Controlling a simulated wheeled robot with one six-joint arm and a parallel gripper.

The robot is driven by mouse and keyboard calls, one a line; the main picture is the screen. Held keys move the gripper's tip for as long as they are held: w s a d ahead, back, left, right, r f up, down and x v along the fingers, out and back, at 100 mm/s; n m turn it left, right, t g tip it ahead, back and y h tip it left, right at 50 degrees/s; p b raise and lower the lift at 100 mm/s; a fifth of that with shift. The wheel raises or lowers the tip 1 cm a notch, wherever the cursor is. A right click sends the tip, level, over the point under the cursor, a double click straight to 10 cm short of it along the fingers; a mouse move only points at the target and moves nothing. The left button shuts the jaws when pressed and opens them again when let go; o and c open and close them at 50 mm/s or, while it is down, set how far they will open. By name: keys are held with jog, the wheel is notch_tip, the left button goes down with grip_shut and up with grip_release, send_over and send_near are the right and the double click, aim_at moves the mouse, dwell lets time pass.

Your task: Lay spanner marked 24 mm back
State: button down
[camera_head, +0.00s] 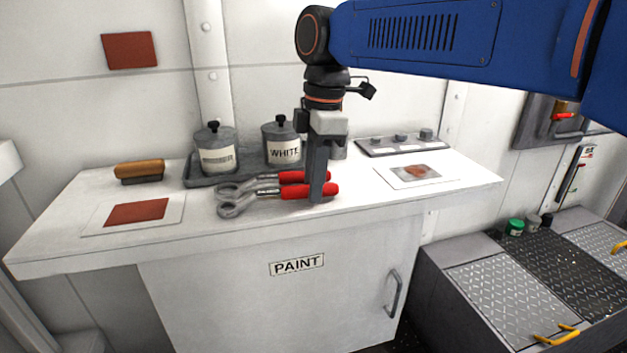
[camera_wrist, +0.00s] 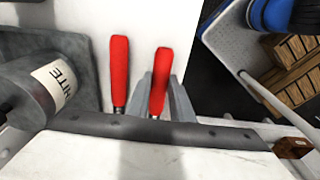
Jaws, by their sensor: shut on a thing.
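Two spanners with red handles are at the middle of the white bench, side by side, grey open ends to the left. My gripper (camera_head: 318,193) points straight down and is shut on the red handle of the front spanner (camera_head: 236,207). In the wrist view this handle (camera_wrist: 159,75) sits between the fingers. The rear spanner (camera_head: 294,177) lies just behind; its handle (camera_wrist: 119,75) is left of the held one in the wrist view. Size marks are too small to read, so I cannot tell which is 24 mm. I cannot tell whether the held spanner touches the bench.
The white bench (camera_head: 73,245) has a PAINT cupboard below. A grey tray (camera_head: 200,182) with lidded pots, one marked WHITE (camera_head: 283,150), stands behind the spanners. A wood-handled brush (camera_head: 140,171) and red sample card (camera_head: 136,213) lie left; another card (camera_head: 410,176) lies right.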

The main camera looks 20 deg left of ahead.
jog(key=c, duration=1.5)
grip_release()
notch_tip(320, 180, up, 16)
jog(key=d, duration=0.1)
jog(key=w+d+f+m+t, duration=0.1)
jog(key=d+f+m, duration=0.15)
jog(key=d, duration=0.45)
jog(key=w+d+f+m, duration=0.1)
jog(key=w+d+m, duration=0.1)
jog(key=d+m, duration=0.35)
jog(key=s+d+f+m+t, duration=0.2)
jog(key=s+d+f+m, duration=0.25)
jog(key=d+f, duration=0.6)
jog(key=s+d+f+m+t, duration=0.1)
jog(key=s+d+f+m, duration=0.5)
jog(key=d, duration=0.7)
jog(key=s+d+f+m, duration=0.2)
jog(key=f, duration=0.2)
jog(key=s+d+f+m+t, duration=0.1)
jog(key=d+f, duration=0.2)
jog(key=f, duration=0.2)
jog(key=s+d+f+m+h, duration=0.1)
jog(key=s+d+f+m, duration=0.1)
jog(key=f, duration=0.3)
jog(key=shift+s+d+m, duration=0.2)
jog(key=shift+s+m, duration=0.1)
jog(key=shift+m, duration=0.05)
